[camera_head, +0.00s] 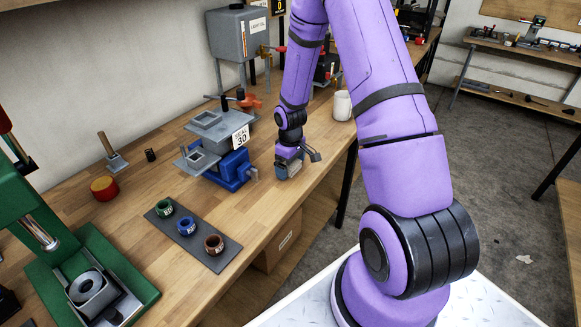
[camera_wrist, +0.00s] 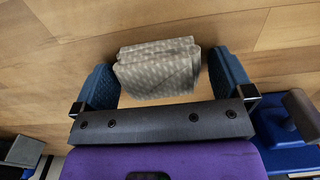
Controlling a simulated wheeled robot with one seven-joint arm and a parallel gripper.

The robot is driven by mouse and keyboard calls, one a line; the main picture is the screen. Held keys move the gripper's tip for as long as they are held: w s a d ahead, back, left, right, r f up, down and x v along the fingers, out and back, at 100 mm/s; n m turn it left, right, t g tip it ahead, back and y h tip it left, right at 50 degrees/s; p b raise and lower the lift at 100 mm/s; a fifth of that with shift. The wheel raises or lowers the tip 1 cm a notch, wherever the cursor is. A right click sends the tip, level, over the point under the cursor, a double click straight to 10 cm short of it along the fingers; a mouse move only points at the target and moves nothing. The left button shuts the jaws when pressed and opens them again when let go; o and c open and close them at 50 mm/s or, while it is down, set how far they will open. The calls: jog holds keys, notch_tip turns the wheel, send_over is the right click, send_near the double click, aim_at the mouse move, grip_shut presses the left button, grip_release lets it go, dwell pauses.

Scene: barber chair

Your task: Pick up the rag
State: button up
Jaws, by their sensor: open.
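The rag (camera_wrist: 157,66) is a folded, grey-beige patterned cloth lying on the wooden bench in the wrist view. My gripper (camera_wrist: 163,80) is open, with one blue finger to the left of the rag and the other to its right. Small gaps show between the cloth and both fingers. In the head view my gripper (camera_head: 292,164) points down at the bench near its front edge. I cannot clearly tell the rag from the gripper there.
A blue vise (camera_head: 232,170) stands close to the left of my gripper. A white mug (camera_head: 342,106) stands behind it to the right. A dark mat (camera_head: 190,243) with three coloured rings lies nearer. The bench's front edge is close on the right.

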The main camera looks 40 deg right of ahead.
jog(key=c, duration=1.1)
jog(key=shift+r, duration=0.1)
